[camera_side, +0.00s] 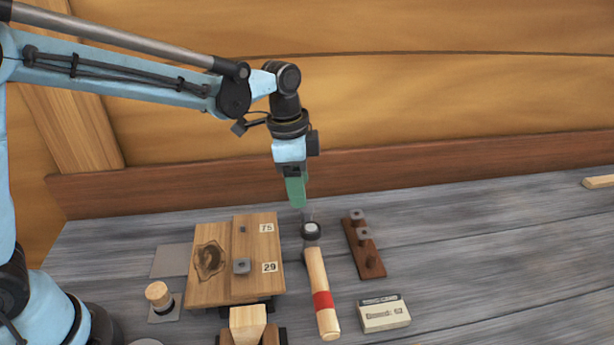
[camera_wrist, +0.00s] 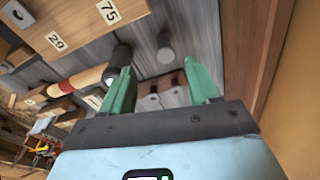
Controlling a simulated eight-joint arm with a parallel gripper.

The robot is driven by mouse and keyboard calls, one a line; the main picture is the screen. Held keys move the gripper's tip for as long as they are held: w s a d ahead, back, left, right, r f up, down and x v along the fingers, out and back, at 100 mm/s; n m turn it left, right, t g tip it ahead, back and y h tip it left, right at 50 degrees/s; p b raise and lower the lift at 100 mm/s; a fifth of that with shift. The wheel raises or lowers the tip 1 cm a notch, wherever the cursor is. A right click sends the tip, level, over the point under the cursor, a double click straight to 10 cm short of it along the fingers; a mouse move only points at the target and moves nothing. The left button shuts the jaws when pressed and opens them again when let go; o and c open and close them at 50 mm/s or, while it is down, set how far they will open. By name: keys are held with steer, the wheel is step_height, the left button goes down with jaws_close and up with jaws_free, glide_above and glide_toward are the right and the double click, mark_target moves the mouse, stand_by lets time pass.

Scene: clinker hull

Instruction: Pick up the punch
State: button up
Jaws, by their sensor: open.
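A small grey cylinder, which looks like the punch (camera_side: 308,215), stands on the grey planks just behind the hammer's head. In the wrist view the grey cylinder (camera_wrist: 165,47) shows beyond my green fingertips, between their lines. My gripper (camera_side: 297,204) points down above it with empty jaws. In the wrist view my gripper (camera_wrist: 161,72) has its two fingers well apart. The hammer (camera_side: 318,285) lies close by, with a wooden handle and a red band; its dark head (camera_wrist: 120,58) shows beside the left finger.
A brown peg rack (camera_side: 363,250) with square metal pieces stands right of the hammer. A wooden board (camera_side: 215,290) labelled 75 and 29 lies to the left. A small box (camera_side: 384,313) sits in front. A reddish ledge (camera_side: 420,178) runs behind.

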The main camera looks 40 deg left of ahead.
mark_target(308, 216)
steer(key=f, duration=0.4)
steer(key=shift+w+d+f, duration=0.1)
steer(key=shift+w+d, duration=0.1)
steer(key=shift+d, duration=0.05)
steer(key=shift+w+d+f, duration=0.1)
steer(key=shift+w+f, duration=0.1)
steer(key=shift+f, duration=0.7)
steer(key=shift+w+d+f, duration=0.1)
steer(key=shift+w+f, duration=0.1)
steer(key=shift+f, duration=0.65)
steer(key=shift+w+d+f, duration=0.1)
steer(key=shift+w+f, duration=0.1)
steer(key=shift+f, duration=0.7)
steer(key=shift+c, duration=0.4)
jaws_close()
steer(key=shift+r, duration=0.15)
